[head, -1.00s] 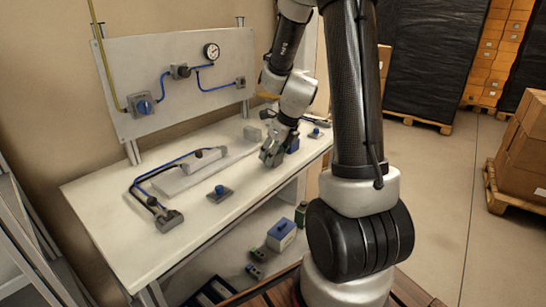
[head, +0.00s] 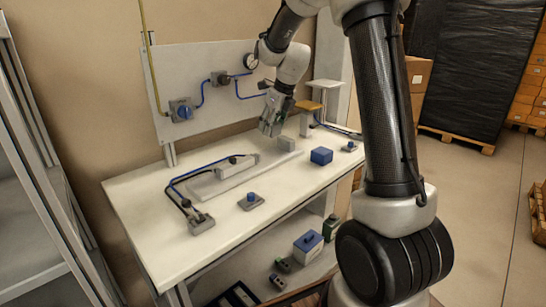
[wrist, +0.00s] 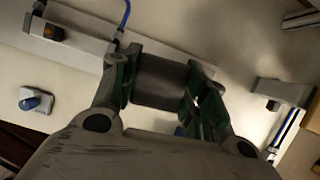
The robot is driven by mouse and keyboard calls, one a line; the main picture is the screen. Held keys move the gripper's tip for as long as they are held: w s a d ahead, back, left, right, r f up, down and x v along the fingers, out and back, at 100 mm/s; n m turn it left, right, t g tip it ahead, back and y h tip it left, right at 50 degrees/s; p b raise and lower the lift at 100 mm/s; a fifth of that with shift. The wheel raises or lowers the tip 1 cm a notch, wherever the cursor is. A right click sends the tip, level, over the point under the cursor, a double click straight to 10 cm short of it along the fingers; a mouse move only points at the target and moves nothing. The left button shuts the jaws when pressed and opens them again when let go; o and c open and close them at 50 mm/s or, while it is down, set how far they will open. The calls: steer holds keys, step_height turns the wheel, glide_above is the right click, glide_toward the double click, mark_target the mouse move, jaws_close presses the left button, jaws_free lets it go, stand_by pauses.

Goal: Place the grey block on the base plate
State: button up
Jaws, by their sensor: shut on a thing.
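My gripper (head: 272,122) is shut on a grey block (wrist: 158,82), which sits between both green-and-grey fingers (wrist: 160,90) in the wrist view. In the head view the held block blends with the grey fingers. My gripper is above the far right end of the long grey base plate (head: 205,188); in the wrist view the plate (wrist: 85,37) runs behind the held block. The held block looks clear of the plate, but the gap is hard to judge.
A long light part (head: 237,168) with a blue hose lies on the plate.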

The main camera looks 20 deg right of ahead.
steer(key=shift+w+d+r, duration=0.2)
steer(key=shift+w+r, duration=0.5)
steer(key=shift+r, duration=0.05)
steer(key=shift+f+m, duration=0.25)
steer(key=shift+m, duration=0.15)
step_height(320, 180, down, 9)
steer(key=shift+s+f, duration=0.1)
steer(key=shift+f, duration=0.1)
steer(key=shift+f, duration=0.15)
steer(key=o, duration=1.1)
